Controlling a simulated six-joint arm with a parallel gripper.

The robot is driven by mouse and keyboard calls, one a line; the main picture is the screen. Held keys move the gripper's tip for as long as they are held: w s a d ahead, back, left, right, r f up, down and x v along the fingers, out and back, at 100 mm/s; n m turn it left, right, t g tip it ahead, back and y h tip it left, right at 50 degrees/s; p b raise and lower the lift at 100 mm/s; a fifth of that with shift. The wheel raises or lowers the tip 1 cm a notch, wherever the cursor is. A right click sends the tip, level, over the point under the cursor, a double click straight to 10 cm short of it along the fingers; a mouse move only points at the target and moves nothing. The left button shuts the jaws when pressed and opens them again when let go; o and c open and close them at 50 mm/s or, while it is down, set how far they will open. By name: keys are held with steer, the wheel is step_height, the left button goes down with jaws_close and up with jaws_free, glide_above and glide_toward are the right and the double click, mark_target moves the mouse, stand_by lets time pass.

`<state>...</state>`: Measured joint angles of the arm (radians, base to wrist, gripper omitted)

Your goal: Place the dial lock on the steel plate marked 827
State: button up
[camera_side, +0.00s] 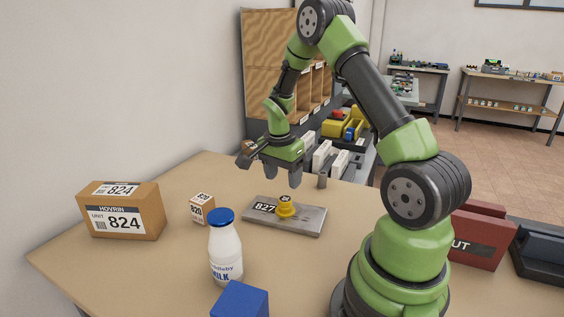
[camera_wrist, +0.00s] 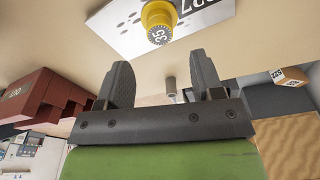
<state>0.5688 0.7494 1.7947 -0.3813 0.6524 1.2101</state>
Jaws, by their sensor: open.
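The dial lock (camera_side: 285,209), a yellow body with a dark numbered dial, stands on the steel plate marked 827 (camera_side: 309,219) on the table. In the wrist view the lock (camera_wrist: 157,20) also shows on the plate (camera_wrist: 122,27), and its dial face is visible. My gripper (camera_side: 281,178) is open and empty above the lock and plate, apart from both. In the wrist view its two fingers (camera_wrist: 162,75) are spread wide with nothing between them.
A milk bottle (camera_side: 225,255) and a blue box (camera_side: 240,300) stand at the front. A carton marked 824 (camera_side: 122,212) and a small numbered cube (camera_side: 202,208) are at the left. A red tray (camera_side: 475,233) is at the right. A small grey post (camera_side: 322,180) stands behind the plate.

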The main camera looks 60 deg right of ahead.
steer(key=s+a+r+n+t, duration=0.1)
steer(key=a+r+n+t, duration=0.15)
steer(key=a+r, duration=0.35)
steer(key=a+r+n+t, duration=0.1)
steer(key=a+r+n, duration=0.25)
steer(key=r, duration=0.55)
steer(key=s+a+r+n+t+y, duration=0.1)
steer(key=s+a+r+n+t, duration=0.1)
steer(key=s+a+n, duration=0.3)
steer(key=s+a+r+n+t+y, duration=0.2)
steer(key=s+a+r+n, duration=0.1)
steer(key=s+a+n, duration=0.2)
steer(key=s+a, duration=0.2)
steer(key=a, duration=0.1)
steer(key=shift+r, duration=0.35)
